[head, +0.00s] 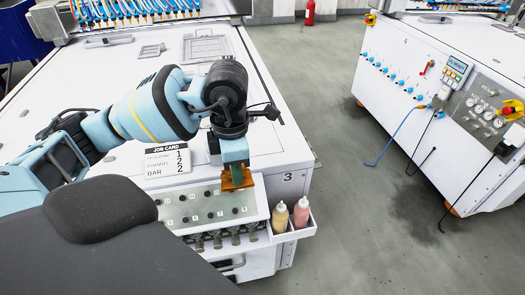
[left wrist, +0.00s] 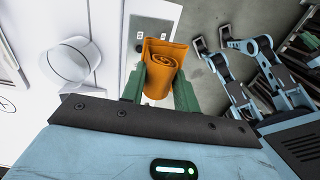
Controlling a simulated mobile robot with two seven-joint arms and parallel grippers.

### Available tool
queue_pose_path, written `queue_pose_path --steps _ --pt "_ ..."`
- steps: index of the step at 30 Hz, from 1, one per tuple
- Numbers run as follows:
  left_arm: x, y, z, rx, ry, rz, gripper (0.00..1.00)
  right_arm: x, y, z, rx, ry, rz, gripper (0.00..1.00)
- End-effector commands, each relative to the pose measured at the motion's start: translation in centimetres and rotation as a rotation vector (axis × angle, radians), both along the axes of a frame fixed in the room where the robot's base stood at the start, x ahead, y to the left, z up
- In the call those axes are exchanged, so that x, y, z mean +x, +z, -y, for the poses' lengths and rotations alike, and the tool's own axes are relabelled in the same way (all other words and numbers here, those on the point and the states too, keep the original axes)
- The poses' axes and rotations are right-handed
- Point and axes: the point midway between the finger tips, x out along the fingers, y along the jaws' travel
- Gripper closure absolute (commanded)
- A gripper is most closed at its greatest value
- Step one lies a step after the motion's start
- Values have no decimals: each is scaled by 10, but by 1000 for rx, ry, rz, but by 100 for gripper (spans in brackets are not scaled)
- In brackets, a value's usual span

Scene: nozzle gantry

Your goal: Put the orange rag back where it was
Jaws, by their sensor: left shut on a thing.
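The orange rag (head: 237,179) is a rolled or folded piece of cloth. My left gripper (head: 236,164) points down and is shut on it. In the left wrist view the rag (left wrist: 163,66) sits between the two green fingers of my left gripper (left wrist: 160,84), with its rolled end towards the camera. In the head view the rag is over the right end of the sloped button panel (head: 200,212), near the front corner of the white machine. I cannot tell whether it touches the panel. My right gripper is not seen in the head view.
A white holder (head: 297,232) with a cream bottle (head: 280,217) and a pink bottle (head: 301,212) hangs right of the panel. A job card (head: 167,160) lies on the machine top (head: 110,75). Valves line the panel's lower edge. Grey floor separates a second machine (head: 425,95).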

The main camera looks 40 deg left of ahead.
Motion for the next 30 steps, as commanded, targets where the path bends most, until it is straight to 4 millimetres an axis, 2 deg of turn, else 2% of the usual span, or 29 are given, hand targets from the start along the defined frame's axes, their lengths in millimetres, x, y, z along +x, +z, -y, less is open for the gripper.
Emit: queue_pose_path --steps 5,21,30 --pt "6 0 -2 -1 1 0 91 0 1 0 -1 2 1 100" --pt "98 -8 -28 -2 0 1 91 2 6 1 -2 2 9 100" --pt "140 -13 -40 -2 -1 2 91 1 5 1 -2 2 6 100"
